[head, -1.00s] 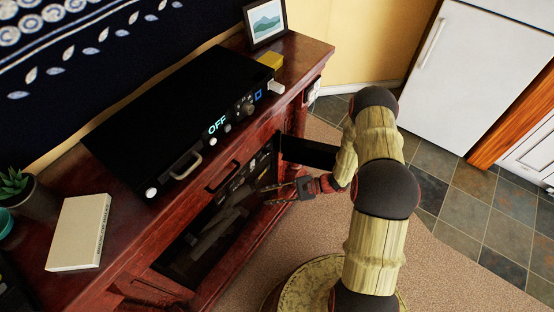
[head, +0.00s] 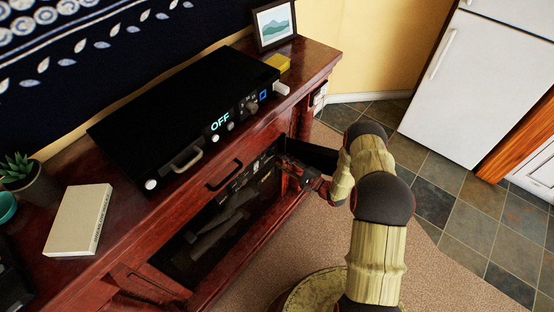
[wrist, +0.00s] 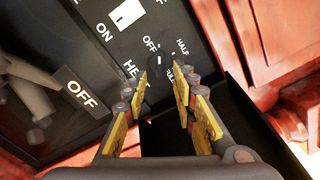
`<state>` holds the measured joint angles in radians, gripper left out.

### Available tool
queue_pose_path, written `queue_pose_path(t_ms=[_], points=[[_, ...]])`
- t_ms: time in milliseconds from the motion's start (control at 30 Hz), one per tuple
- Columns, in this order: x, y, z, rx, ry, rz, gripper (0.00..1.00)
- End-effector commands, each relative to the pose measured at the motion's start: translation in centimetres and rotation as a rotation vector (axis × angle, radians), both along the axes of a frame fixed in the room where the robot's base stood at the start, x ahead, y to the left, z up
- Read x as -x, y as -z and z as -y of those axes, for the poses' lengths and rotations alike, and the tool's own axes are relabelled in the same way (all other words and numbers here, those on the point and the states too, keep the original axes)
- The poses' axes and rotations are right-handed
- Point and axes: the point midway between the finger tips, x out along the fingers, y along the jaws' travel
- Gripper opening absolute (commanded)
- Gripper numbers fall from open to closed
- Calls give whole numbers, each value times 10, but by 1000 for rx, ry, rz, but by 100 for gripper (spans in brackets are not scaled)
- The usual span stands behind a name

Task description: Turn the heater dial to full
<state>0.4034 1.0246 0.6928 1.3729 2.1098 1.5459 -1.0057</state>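In the wrist view the heater dial (wrist: 156,66) is a dark knob on a black panel, with the words OFF, HALF and a partly covered FULL around it. The dial's pointer is too small and dark to read surely. My gripper (wrist: 162,78) is open, its two yellow-padded fingers on either side of the dial as seen from the wrist. I cannot tell whether they touch it. In the head view my gripper (head: 292,172) is at the right end of the open cabinet compartment, and the dial cannot be made out there.
The wrist view shows an OFF display (wrist: 81,92) and a white switch (wrist: 126,13) on the panel. A black box (head: 175,105) reading OFF stands on the red wooden cabinet (head: 125,215). A dark flap (head: 312,155) stands out beside my gripper. Carpet lies in front.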

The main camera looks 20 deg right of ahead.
Motion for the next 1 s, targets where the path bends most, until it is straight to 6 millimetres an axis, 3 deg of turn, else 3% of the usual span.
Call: queue_pose_path(t_ms=[233,600,1000], points=[[-24,1,-18,-1,-1,-1,27],[-28,0,-21,-2,-1,-2,27],[-28,0,-21,-2,-1,-2,5]])
